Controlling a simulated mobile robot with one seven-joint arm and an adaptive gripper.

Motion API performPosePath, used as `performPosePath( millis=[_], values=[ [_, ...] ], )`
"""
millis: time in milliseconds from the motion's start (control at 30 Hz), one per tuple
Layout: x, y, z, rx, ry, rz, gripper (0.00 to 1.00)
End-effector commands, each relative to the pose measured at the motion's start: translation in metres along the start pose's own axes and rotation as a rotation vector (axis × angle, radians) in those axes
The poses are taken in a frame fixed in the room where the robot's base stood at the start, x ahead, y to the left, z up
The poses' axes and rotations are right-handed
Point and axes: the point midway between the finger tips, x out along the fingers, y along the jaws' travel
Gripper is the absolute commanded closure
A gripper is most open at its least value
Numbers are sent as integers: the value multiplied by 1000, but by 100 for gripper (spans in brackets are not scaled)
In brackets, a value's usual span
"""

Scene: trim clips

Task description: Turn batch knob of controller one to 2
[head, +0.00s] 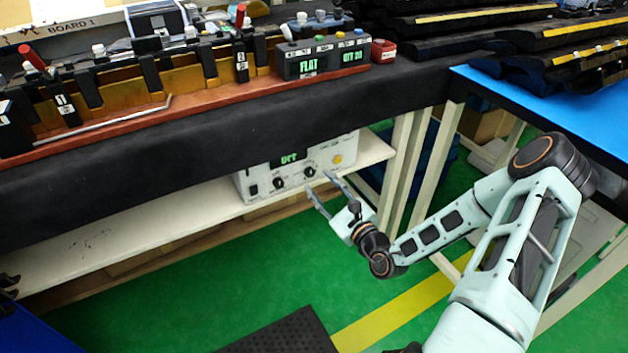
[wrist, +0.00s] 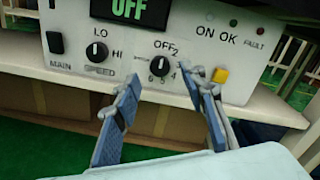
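The controller (head: 290,172) is a white box on the lower shelf, under the black bench; its display reads OFF. In the wrist view its front panel (wrist: 200,66) fills the upper part. The batch knob (wrist: 159,64) is black and round, with OFF, 2, 4, 5 and 6 around it; its white mark points up toward OFF. It also shows in the head view (head: 309,172). My gripper (wrist: 165,86) is open and empty in front of the panel, its two blue-grey fingers below and either side of the knob, apart from it.
The speed knob (wrist: 97,52), marked LO and HI, is left of the batch knob. A yellow button (wrist: 220,75) sits to the right, close to my right finger. A black main switch (wrist: 55,42) is far left. The bench edge (head: 200,140) overhangs the shelf (head: 130,232).

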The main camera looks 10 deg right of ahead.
Motion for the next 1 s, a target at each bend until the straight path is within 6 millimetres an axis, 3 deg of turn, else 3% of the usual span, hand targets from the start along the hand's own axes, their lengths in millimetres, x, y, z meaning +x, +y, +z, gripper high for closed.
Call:
performPosePath(
  millis=[233,633,1000],
  values=[
    [34,1,-1,-1,-1,0,61],
    [41,0,0,0,1,1,62],
    [40,0,0,0,1,1,100]
  ],
)
